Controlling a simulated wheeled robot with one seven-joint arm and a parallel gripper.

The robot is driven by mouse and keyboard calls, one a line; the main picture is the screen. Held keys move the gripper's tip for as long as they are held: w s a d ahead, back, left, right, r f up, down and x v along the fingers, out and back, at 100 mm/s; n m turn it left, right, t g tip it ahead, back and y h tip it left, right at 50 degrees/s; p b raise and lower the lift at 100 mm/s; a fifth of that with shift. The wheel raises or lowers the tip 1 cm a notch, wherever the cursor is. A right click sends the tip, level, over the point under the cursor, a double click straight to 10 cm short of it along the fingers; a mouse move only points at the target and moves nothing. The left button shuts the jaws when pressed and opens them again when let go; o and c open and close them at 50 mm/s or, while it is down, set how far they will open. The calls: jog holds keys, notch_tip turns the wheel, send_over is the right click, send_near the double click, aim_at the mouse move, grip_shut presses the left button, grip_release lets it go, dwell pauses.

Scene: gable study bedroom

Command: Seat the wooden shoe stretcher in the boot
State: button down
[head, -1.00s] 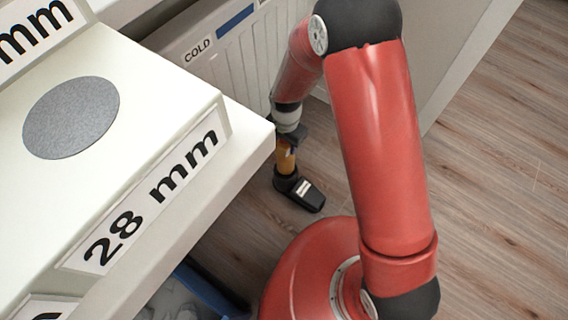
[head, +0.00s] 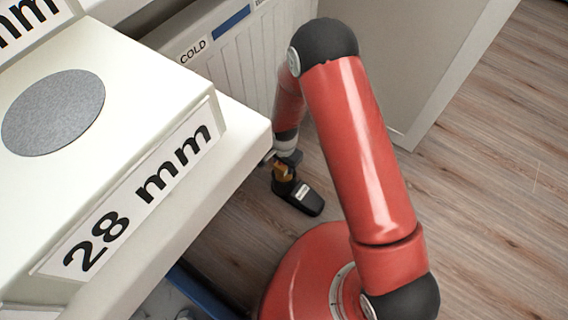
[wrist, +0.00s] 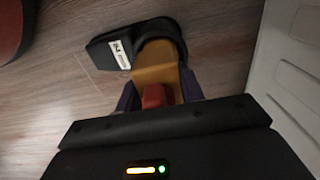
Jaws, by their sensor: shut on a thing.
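The black boot (head: 306,198) stands on the wood floor, its toe pointing to the lower right and a white label on it. It also shows in the wrist view (wrist: 112,50). My gripper (wrist: 158,92) is shut on the tan wooden shoe stretcher (wrist: 157,66), one finger on each side, with a red part between them. In the head view the stretcher (head: 281,173) shows as a short piece between my gripper (head: 286,163) and the boot's collar. Its lower end is hidden in the boot opening. I cannot tell how deep it sits.
A white bench (head: 185,165) with a "28 mm" label fills the left, its corner close to my wrist. A white radiator (head: 245,60) marked COLD stands behind. Wood floor (head: 480,170) is clear at the right.

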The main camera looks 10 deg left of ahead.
jog(key=shift+f, duration=0.15)
jog(key=c, duration=0.9)
grip_release()
